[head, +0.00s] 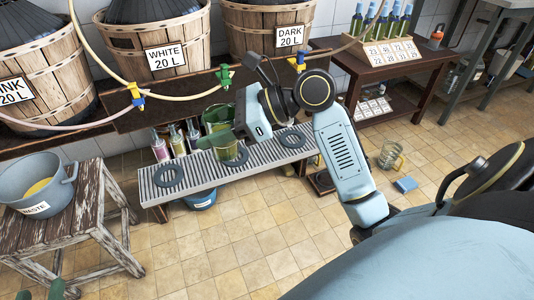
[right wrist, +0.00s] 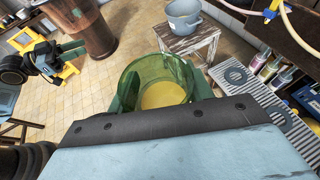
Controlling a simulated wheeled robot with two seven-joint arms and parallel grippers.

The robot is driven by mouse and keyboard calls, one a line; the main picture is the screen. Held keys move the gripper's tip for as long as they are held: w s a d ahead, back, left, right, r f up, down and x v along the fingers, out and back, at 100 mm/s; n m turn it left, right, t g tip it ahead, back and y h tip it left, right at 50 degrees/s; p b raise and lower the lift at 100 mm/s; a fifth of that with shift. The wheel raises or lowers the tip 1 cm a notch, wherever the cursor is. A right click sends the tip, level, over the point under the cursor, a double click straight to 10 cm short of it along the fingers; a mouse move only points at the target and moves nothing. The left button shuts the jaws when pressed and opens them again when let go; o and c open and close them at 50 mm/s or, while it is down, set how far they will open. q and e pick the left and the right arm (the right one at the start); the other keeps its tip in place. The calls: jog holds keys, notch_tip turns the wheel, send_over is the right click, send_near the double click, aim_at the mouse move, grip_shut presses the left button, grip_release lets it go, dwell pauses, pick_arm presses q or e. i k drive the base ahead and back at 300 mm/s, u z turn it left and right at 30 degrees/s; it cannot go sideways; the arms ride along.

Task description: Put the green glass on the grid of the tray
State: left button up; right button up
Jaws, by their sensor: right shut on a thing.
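The green glass (right wrist: 163,82) is transparent, with something yellow at its bottom, in the right wrist view. My right gripper (head: 217,132) is shut on it, with green fingers on both sides. In the head view the glass (head: 226,154) appears over the tray (head: 160,196), a ribbed metal grid with several dark rings on it. I cannot tell the exact gap between glass and grid. My left gripper (head: 40,291) shows only its green fingertips at the bottom left, apart and empty. It also shows in the right wrist view (right wrist: 72,54).
Several bottles (head: 177,141) stand behind the tray. Three wooden baskets (head: 160,50) with hoses and taps are above it. A grey waste pot (head: 62,190) sits on a worn stool (head: 85,225) at left. A glass mug (head: 390,156) and blue sponge (head: 405,184) lie on the floor.

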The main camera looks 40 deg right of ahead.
aim_at(267, 152)
jog(key=z, duration=0.45)
jog(key=k, duration=0.55)
jog(key=z, duration=1.2)
jog(key=i, duration=1.65)
jog(key=u, duration=1)
